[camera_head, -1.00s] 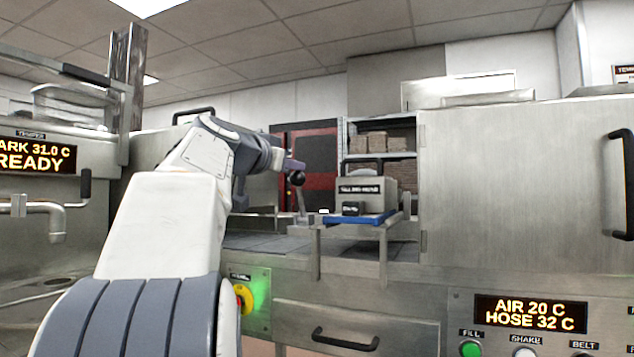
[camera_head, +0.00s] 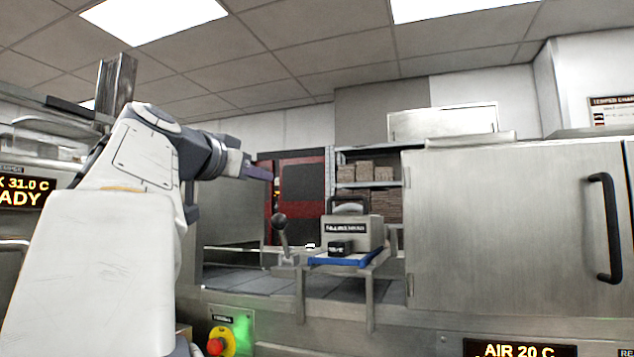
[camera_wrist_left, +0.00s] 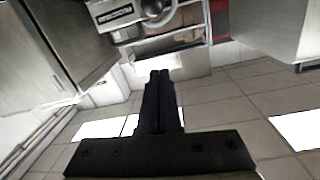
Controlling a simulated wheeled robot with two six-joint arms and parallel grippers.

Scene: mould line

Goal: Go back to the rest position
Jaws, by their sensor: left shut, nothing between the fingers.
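My left gripper (camera_head: 262,172) is raised on the left side of the head view, in front of the red-framed door. It is shut and empty. My right gripper does not show in either view.
A grey labelled box (camera_head: 352,232) sits on a blue tray (camera_head: 346,260) on a metal stand. A large steel cabinet (camera_head: 500,230) with a black handle fills the right. A red and yellow stop button (camera_head: 221,342) is low in front. Shelves (camera_head: 372,184) hold brown boxes behind.

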